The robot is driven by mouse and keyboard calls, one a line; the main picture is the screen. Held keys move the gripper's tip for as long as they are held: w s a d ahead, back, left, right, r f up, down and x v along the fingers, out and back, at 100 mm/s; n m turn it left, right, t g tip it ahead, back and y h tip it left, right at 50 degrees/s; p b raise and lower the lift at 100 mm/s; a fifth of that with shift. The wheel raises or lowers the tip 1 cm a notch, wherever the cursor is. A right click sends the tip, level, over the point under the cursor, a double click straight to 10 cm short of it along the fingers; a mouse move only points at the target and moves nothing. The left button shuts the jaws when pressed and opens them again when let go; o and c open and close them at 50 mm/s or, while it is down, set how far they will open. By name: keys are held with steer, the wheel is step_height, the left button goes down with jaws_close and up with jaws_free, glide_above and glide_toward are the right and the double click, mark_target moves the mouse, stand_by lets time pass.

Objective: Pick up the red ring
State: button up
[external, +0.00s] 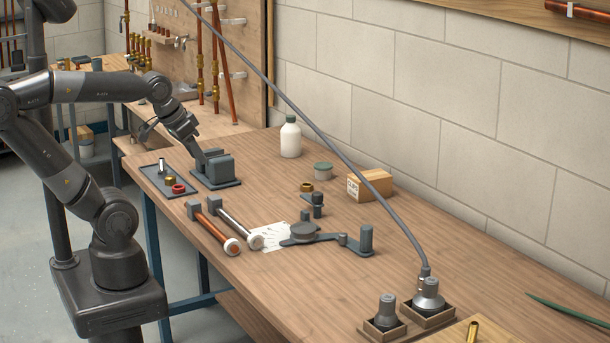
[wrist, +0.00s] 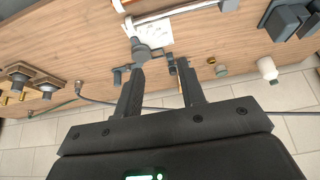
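The red ring (external: 178,188) lies on a dark flat tray (external: 150,171) at the left edge of the bench in the external view. A brass ring (external: 170,180) and a small upright metal cylinder (external: 162,165) are beside it on the tray. My gripper (wrist: 160,72) is open, with its two fingers apart and nothing between them. The red ring does not show in the wrist view.
The grey vise (external: 216,168) stands just right of the tray. Two pipes with white ends lie in front of it. A white bottle (external: 290,137), a cardboard box (external: 369,185) and a pipe-bending tool (external: 310,236) stand farther right. A long grey hose crosses above the bench.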

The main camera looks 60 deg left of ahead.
steer(key=shift+c, duration=0.4)
steer(key=c, duration=0.4)
steer(key=n+g, duration=0.6)
steer(key=n, duration=0.3)
glide_above(183, 187)
step_height(183, 187, down, 12)
steer(key=shift+n, duration=0.3)
steer(key=f, duration=0.5)
steer(key=shift+a+f, duration=0.2)
steer(key=shift+f, duration=0.05)
steer(key=shift+d+f, duration=0.15)
steer(key=shift+f, duration=2.85)
